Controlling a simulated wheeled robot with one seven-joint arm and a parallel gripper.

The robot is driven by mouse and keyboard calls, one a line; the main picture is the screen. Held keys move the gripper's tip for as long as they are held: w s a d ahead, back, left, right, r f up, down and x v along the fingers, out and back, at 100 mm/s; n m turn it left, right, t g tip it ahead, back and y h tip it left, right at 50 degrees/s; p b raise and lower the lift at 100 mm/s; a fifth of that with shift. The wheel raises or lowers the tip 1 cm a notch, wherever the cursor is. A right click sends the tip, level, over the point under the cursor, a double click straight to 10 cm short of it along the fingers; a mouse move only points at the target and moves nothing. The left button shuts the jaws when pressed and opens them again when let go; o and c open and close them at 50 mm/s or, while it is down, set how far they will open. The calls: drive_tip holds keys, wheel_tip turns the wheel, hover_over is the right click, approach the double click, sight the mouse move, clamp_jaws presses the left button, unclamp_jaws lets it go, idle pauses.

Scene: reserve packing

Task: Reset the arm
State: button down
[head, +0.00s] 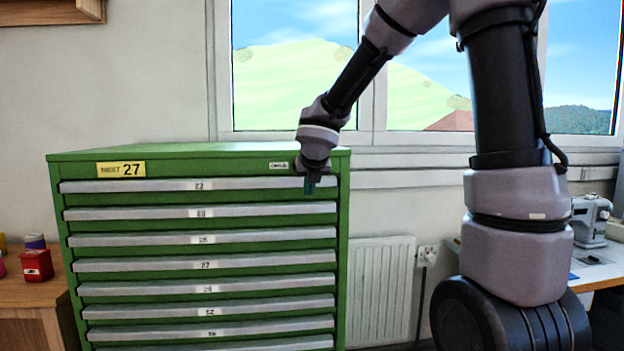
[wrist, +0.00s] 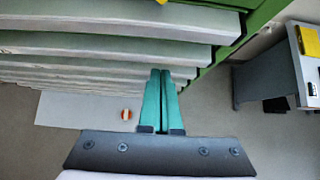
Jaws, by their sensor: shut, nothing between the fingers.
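My gripper (head: 311,186) hangs in front of the top right part of the green drawer cabinet (head: 342,240) in the head view, pointing down. In the wrist view, the two teal fingers of my gripper (wrist: 160,72) lie side by side, shut with nothing between them. The silver drawer fronts (wrist: 120,32) pass close above the fingertips in that view. My arm reaches down to the cabinet from the upper right of the head view. All drawers that I see look closed.
A wooden desk (head: 22,296) with a red box (head: 37,265) stands at the left. A radiator (head: 382,290) is right of the cabinet. A table with a sewing machine (head: 590,220) stands at the far right. A small red and white object (wrist: 126,114) lies below.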

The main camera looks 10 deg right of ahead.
drive_tip(key=s+d+r+m+g+h, duration=0.1)
drive_tip(key=s+d+r+m, duration=0.35)
drive_tip(key=s+m, duration=0.45)
drive_tip(key=s+d+r+m, duration=0.3)
drive_tip(key=s+d+m, duration=0.3)
drive_tip(key=m, duration=0.6)
drive_tip(key=s+m+y, duration=0.3)
drive_tip(key=s+m, duration=0.9)
drive_tip(key=m, duration=0.6)
drive_tip(key=shift+s+a+m+g, duration=0.2)
drive_tip(key=shift+a+m+g, duration=0.1)
drive_tip(key=shift+a+g, duration=0.1)
